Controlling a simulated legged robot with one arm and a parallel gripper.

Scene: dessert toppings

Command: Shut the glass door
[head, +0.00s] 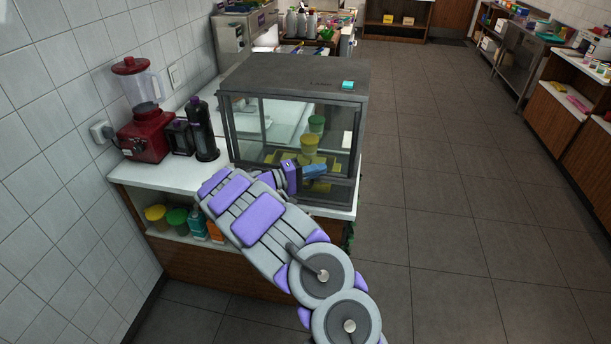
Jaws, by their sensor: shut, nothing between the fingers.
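The glass display case (292,79), with a grey frame and grey top, stands on a white counter. Its glass front faces me, and inside I see a yellow tub (309,145) and a green tub (316,124). I cannot tell clearly whether its glass door (262,121) is open or shut. My arm reaches from the lower right up to the case's lower front. My gripper (315,171) is shut and empty at the case's lower front, pointing right. I cannot tell whether it touches the glass. My arm hides part of the case's lower left front.
A red blender (144,138) and a dark bottle (202,130) stand left of the case on the white counter (148,177). Several tubs and bottles sit on the shelf below. A small teal item (348,85) lies on the case's top. The tiled floor (440,180) to the right is clear.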

